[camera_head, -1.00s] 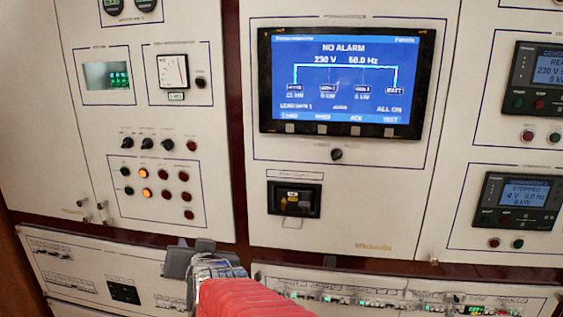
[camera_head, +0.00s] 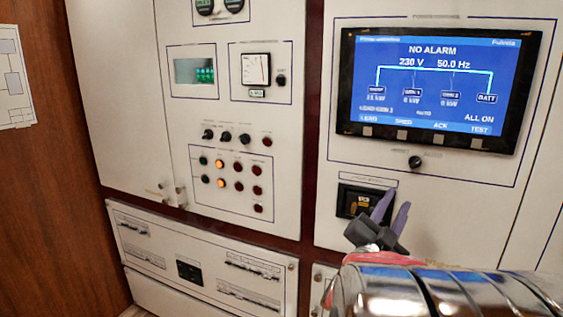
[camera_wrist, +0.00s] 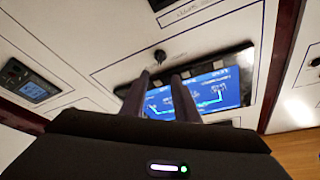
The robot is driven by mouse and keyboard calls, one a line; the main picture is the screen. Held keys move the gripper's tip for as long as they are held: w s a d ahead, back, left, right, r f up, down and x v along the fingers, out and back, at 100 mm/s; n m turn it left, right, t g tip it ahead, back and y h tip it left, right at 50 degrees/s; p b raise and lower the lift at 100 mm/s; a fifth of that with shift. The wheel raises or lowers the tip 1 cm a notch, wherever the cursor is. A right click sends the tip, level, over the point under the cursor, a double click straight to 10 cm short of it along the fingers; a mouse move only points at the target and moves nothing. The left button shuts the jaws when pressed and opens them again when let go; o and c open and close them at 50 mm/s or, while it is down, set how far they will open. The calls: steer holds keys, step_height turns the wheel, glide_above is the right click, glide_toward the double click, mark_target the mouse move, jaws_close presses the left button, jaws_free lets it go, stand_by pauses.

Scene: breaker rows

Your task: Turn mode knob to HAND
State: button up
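Three small black knobs sit in a row on the left panel in the head view: a left one (camera_head: 208,134), a middle one (camera_head: 225,137) and a right one (camera_head: 244,139). Another black knob (camera_head: 415,162) sits below the big screen; it appears in the wrist view too (camera_wrist: 160,56). The labels are too small to read, so I cannot tell which is the mode knob or where it points. My gripper (camera_head: 397,200) is open and empty, in front of the black module below the screen. In the wrist view its fingers (camera_wrist: 159,75) stand apart, touching nothing visible.
The big screen (camera_head: 433,90) reads NO ALARM. The black module (camera_head: 352,199) is partly hidden by my gripper. Lamps (camera_head: 221,183) sit below the three knobs. Breaker rows (camera_head: 140,228) lie on the lower panel. A wooden wall (camera_head: 60,200) stands at left.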

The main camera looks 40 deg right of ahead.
mark_target(414, 166)
stand_by(0.3)
steer(key=x, duration=1.3)
steer(key=shift+w+d+r, duration=0.15)
steer(key=shift+d, duration=0.15)
jaws_close()
